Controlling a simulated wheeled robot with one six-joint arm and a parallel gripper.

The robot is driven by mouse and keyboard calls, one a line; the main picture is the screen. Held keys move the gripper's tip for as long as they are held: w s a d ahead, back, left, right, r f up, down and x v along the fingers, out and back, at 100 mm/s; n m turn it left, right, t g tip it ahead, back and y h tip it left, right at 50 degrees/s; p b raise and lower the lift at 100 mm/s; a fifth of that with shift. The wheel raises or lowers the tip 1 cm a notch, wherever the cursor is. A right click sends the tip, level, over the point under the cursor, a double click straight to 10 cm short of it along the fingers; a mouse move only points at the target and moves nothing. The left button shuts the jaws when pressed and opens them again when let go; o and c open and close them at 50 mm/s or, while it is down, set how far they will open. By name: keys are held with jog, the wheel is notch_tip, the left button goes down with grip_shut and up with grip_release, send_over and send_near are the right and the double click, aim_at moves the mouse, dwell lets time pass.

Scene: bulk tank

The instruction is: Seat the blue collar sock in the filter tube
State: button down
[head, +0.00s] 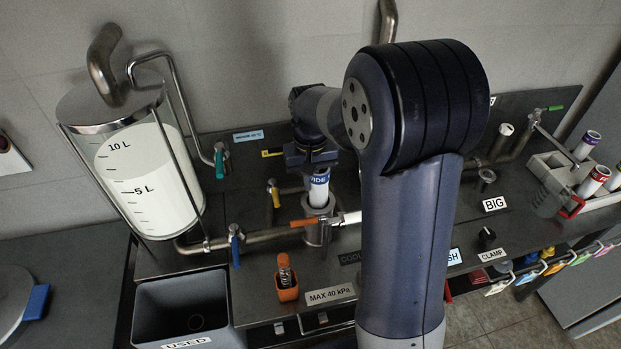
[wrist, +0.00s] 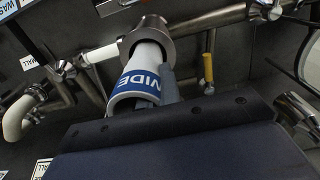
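The blue collar sock (head: 319,187) is white with a blue band lettered "WIDE". It stands roughly upright, its lower end in the mouth of the metal filter tube (head: 317,228) and its collar above the rim. In the wrist view the sock (wrist: 149,62) runs into the filter tube (wrist: 155,28). My gripper (head: 316,166) is at the sock's top, with a grey finger against its side in the wrist view (wrist: 170,82). It appears shut on the sock; the other finger is hidden. How deep the sock sits inside the tube is hidden.
An orange-handled valve (head: 304,222) and pipes adjoin the tube. A clear tank (head: 150,180) stands left. A grey used bin (head: 184,302) and orange holder (head: 287,288) are in front. A rack with more socks (head: 560,172) is at right. My arm hides the middle of the bench.

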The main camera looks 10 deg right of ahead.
aim_at(310, 194)
jog(key=shift+f+b, duration=1.65)
jog(key=shift+f, duration=0.85)
jog(key=c, duration=2.1)
grip_release()
jog(key=o, duration=0.5)
jog(key=shift+o, duration=0.2)
notch_tip(310, 194, up, 11)
jog(key=shift+f, duration=0.1)
